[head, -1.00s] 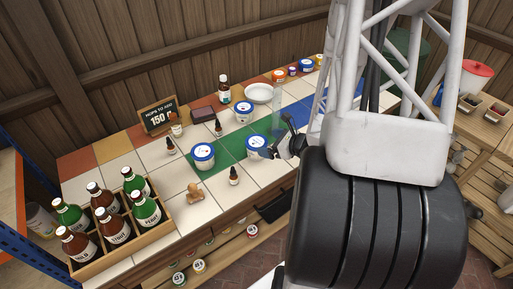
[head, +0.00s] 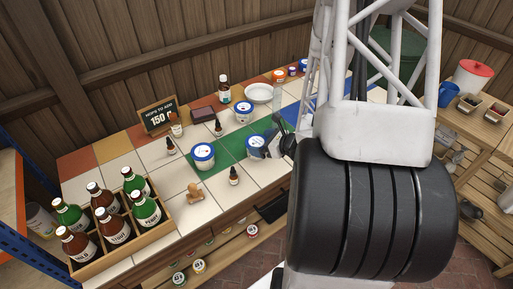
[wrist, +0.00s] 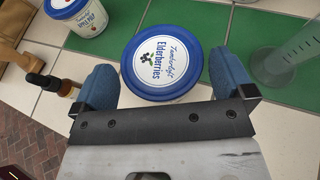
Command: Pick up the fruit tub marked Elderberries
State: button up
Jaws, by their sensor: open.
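The Elderberries tub (wrist: 161,62) has a white lid with a blue rim and shows its label in the wrist view. It stands on the tiled counter, and in the head view the tub (head: 255,146) is partly hidden by my gripper. My gripper (wrist: 163,82) is open, with one blue finger pad on each side of the tub's near part. I cannot tell whether the pads touch it.
Another blue-lidded tub (wrist: 80,14) stands left of it; in the head view this tub (head: 203,156) is beside a dropper bottle (head: 234,176). A clear measuring cylinder (wrist: 285,58) stands close on the right. A wooden crate of bottles (head: 124,236) is at the counter's left end.

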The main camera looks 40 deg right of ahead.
aim_at(257, 141)
jog(key=shift+x, duration=1.25)
jog(key=c, duration=0.8)
jog(key=shift+c, duration=0.2)
jog(key=shift+r, duration=0.25)
jog(key=shift+r, duration=1.6)
jog(key=s+a, duration=0.3)
jog(key=s, duration=0.4)
jog(key=s+a+r, duration=0.1)
jog(key=s+a, duration=0.3)
jog(key=s, duration=0.3)
jog(key=shift+s+r, duration=0.2)
jog(key=shift+s, duration=0.05)
